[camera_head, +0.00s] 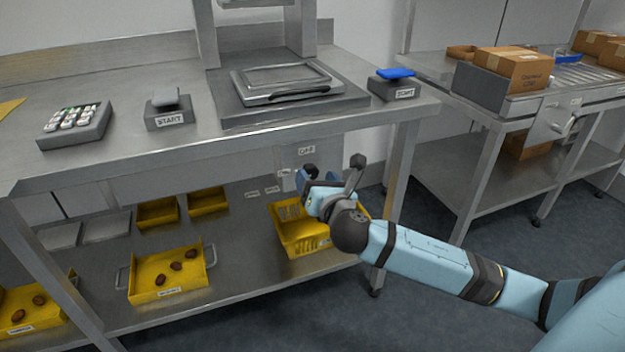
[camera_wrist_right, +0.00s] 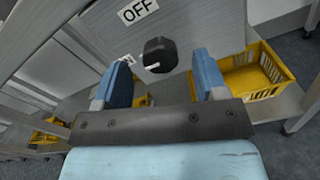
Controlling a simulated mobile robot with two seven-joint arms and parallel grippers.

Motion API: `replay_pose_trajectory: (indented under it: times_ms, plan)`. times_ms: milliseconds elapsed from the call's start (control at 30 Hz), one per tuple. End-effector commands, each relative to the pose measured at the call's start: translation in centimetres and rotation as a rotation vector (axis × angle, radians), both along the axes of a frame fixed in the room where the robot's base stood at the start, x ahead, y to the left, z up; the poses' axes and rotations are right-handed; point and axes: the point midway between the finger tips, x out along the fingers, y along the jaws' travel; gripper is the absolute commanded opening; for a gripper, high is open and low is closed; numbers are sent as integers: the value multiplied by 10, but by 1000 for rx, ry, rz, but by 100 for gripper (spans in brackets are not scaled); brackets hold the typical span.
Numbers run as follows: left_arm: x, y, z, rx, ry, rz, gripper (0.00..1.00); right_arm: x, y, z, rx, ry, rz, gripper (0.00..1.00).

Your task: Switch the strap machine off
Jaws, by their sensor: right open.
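A dark round knob (camera_wrist_right: 160,55) with a white pointer mark sits on a grey panel (camera_wrist_right: 196,24) below the bench top. An "OFF" label (camera_wrist_right: 137,11) is above it, up and left in the right wrist view; the label also shows in the head view (camera_head: 306,151). The white mark points to the lower left, away from the "OFF" label. Another label beside the knob is partly hidden by a finger. My right gripper (camera_head: 314,182) is open, its two blue fingers on either side of the knob in the right wrist view. I cannot tell whether they touch it. My left gripper is out of view.
The bench top (camera_head: 205,150) above holds a flat machine plate (camera_head: 285,80), two "START" buttons (camera_head: 168,108) (camera_head: 397,84) and a keypad (camera_head: 75,123). Yellow crates (camera_head: 300,240) stand on the lower shelf. Floor is clear between the bench and the right table (camera_head: 520,175).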

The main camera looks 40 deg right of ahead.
Motion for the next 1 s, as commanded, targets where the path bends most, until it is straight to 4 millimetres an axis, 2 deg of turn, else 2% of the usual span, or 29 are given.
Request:
replay_pose_trajectory:
  times_ms: [100,200,533,567,767,1000]
  plan:
    - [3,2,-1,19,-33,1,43,16,-4,-2,-1,-1,0,66]
    - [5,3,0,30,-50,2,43,23,-5,-1,0,-1,1,66]
    - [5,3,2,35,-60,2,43,27,-6,0,0,0,0,66]
    - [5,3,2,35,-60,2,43,27,-6,0,0,0,1,64]
    - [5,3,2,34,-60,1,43,27,-6,0,0,0,0,18]
    - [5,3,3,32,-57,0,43,26,-6,0,11,-3,0,17]
